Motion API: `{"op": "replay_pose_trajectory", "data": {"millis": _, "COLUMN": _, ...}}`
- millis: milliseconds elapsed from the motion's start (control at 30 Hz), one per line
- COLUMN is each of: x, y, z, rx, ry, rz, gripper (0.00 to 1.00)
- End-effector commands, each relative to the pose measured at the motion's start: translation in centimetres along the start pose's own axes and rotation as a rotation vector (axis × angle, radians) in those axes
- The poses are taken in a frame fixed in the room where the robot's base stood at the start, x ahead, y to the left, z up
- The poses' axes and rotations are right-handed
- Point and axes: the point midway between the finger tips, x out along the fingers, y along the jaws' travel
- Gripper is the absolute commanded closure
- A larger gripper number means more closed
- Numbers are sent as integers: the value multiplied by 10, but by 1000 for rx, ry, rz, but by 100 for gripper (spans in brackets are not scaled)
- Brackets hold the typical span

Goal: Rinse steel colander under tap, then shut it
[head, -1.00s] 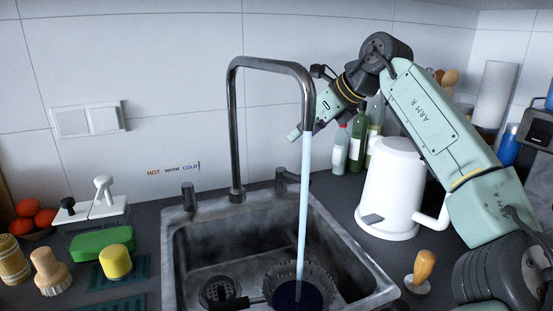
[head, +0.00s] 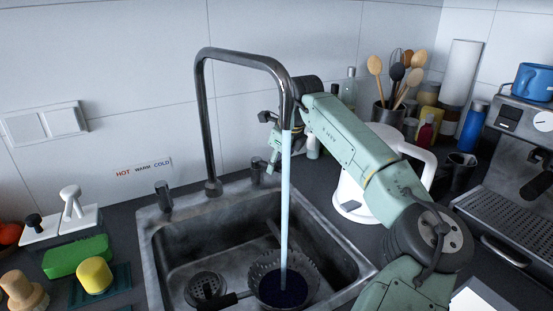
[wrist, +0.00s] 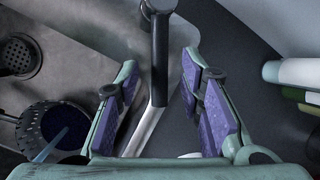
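The steel colander (head: 308,271) sits in the sink with its dark handle (head: 228,300) pointing left. It also shows at the lower left of the wrist view (wrist: 30,124). Water (head: 285,205) runs from the tall tap spout (head: 204,110) into it. Two tap handles stand behind the sink, a left one (head: 164,196) and a right one (head: 257,172). My gripper (head: 271,160) is beside the right handle. Contact is not visible.
The sink rim (head: 335,238) surrounds the basin, with a drain (head: 205,287) at lower left. A white kettle (head: 352,195) stands close behind my arm. An espresso machine (head: 520,195) is at right; a green sponge (head: 76,256) lies left.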

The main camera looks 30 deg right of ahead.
Motion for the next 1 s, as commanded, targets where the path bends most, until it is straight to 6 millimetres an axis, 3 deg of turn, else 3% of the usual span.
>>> {"op": "replay_pose_trajectory", "data": {"millis": 367, "x": 8, "y": 0, "z": 0, "rx": -1, "ry": 0, "rz": 0, "gripper": 65}}
{"op": "replay_pose_trajectory", "data": {"millis": 900, "x": 7, "y": 0, "z": 0, "rx": 0, "ry": -1, "rz": 0, "gripper": 100}}
{"op": "replay_pose_trajectory", "data": {"millis": 1000, "x": 7, "y": 0, "z": 0, "rx": 0, "ry": -1, "rz": 0, "gripper": 100}}
